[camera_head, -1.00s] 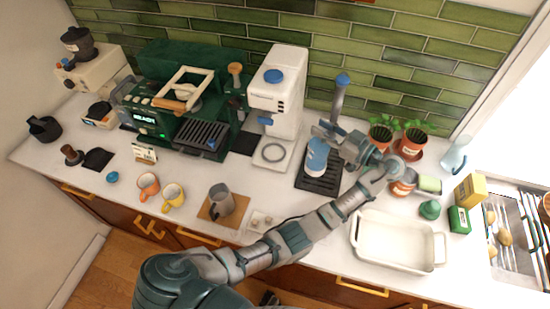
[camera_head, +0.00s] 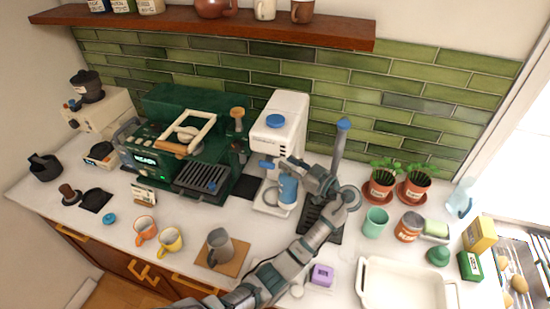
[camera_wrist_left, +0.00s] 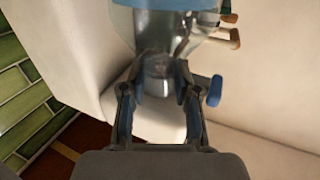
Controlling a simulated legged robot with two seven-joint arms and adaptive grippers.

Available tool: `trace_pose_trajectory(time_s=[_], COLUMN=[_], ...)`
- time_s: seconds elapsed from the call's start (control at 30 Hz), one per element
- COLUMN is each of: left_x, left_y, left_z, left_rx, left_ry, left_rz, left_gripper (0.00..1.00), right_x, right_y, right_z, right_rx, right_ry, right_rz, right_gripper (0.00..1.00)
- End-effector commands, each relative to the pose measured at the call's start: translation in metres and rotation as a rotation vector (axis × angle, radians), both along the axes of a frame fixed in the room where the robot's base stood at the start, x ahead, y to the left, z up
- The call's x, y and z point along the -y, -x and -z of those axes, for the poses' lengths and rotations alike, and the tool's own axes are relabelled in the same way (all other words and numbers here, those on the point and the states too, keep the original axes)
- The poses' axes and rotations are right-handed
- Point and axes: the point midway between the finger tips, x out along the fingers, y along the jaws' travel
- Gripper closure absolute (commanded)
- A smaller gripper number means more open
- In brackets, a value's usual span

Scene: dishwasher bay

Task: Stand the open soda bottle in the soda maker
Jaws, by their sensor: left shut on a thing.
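The soda maker (camera_head: 283,145) is a tall white machine with a blue cap, a blue lever and a low white base, standing against the green tiles. The soda bottle (camera_head: 288,189) is blue in the head view, in front of the machine's column and over its base. I cannot tell whether its bottom touches the base. My left gripper (camera_head: 299,177) is shut on the bottle from the right. In the left wrist view the bottle (camera_wrist_left: 158,55) looks clear with a blue band, between the fingers, and white machine surfaces surround it. My right gripper is not in view.
A green coffee machine (camera_head: 165,160) stands left of the soda maker. A dark drip tray (camera_head: 327,230) with an upright grey post (camera_head: 338,150) is to the right. A grey pitcher (camera_head: 220,245), a purple block (camera_head: 321,274) and a teal cup (camera_head: 374,222) stand around the counter.

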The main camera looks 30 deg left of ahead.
Motion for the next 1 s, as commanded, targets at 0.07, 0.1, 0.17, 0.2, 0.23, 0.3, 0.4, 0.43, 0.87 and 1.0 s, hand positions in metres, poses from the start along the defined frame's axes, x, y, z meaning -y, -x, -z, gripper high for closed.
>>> trace_pose_trajectory(time_s=[0.07,0.1,0.17,0.2,0.23,0.3,0.4,0.43,0.87,1.0], left_x=[-0.009,-0.012,-0.015,-0.016,-0.017,-0.02,-0.03,-0.033,-0.059,-0.059], left_y=[-0.002,-0.002,-0.002,-0.003,-0.003,-0.003,-0.005,-0.005,-0.01,-0.01], left_z=[-0.001,-0.001,-0.001,0.0,0.0,0.0,-0.001,-0.001,0.006,0.014], left_rx=[0.001,0.001,0.001,0.001,0.001,0.001,0.002,0.002,0.0,0.0], left_ry=[-0.001,-0.001,-0.001,-0.001,-0.001,0.0,-0.001,-0.002,0.0,0.0], left_rz=[0.0,0.0,0.0,0.0,0.0,-0.001,0.0,0.0,0.001,0.001], left_gripper=[1.0,1.0,1.0,1.0,1.0,1.0,1.0,1.0,1.0,1.0], right_x=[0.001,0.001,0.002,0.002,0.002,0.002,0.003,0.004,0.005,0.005], right_y=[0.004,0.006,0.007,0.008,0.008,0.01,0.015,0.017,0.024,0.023], right_z=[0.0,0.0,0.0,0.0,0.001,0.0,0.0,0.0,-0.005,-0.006], right_rx=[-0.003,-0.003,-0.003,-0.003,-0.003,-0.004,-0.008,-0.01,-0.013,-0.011], right_ry=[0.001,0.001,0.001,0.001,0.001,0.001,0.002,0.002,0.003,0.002], right_rz=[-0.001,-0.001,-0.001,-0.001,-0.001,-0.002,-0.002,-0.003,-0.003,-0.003], right_gripper=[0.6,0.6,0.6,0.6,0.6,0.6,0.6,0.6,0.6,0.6])
